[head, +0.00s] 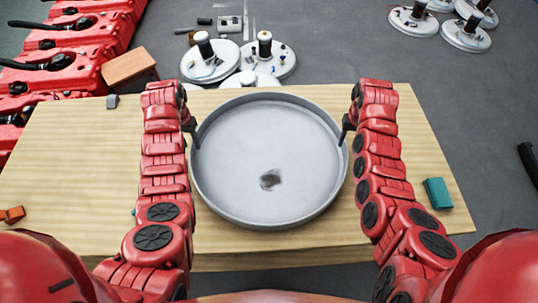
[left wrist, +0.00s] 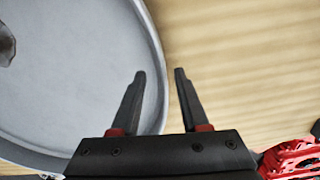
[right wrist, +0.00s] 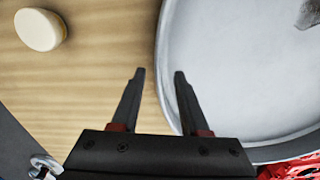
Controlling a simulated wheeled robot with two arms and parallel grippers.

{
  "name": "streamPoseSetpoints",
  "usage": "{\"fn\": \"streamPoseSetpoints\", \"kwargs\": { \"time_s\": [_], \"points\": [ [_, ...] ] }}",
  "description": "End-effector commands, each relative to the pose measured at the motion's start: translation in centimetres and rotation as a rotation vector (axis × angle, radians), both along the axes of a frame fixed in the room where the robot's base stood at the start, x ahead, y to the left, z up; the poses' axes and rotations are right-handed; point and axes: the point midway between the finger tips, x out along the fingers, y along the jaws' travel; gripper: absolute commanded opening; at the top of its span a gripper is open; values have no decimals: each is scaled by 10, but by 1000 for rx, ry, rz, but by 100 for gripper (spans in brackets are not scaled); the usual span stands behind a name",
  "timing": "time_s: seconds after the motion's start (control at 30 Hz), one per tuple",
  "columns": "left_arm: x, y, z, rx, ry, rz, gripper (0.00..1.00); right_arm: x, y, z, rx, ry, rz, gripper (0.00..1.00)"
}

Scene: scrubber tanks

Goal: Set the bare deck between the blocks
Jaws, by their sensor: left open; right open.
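The bare deck (head: 235,185) is a wide, round grey pan with a raised rim and a dark patch (head: 270,179) inside. It lies on the wooden table between my arms. My left gripper (head: 193,132) is open at its left rim; in the left wrist view the fingers (left wrist: 160,72) lie either side of the rim (left wrist: 152,40). My right gripper (head: 347,130) is open at the right rim, its fingers (right wrist: 159,72) likewise either side. I cannot tell whether they touch it. A teal block (head: 438,193), an orange block (head: 12,214) and a small grey block (head: 112,101) lie near the table's edges.
The wooden table (head: 75,150) is bare at left. A cream rounded piece (right wrist: 40,30) lies beside the deck. A brown box (head: 130,70) is at the table's back left. White round units (head: 210,62) stand behind the table, red machines (head: 65,70) at far left.

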Motion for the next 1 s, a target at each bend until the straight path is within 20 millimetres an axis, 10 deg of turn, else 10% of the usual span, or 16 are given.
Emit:
{"fn": "streamPoseSetpoints", "kwargs": {
  "time_s": [0.3, 0.83, 1.0],
  "points": [
    [0, -1, -43, -3, 2, 2, 45, 0, -1, -42, -2, 3, 0, 45],
    [0, 0, -54, 0, 0, 0, 45, 0, -1, -53, -1, 0, -1, 45],
    [0, 0, -54, 0, 0, 0, 14, 0, -1, -53, -1, 0, 0, 14]
  ]
}}
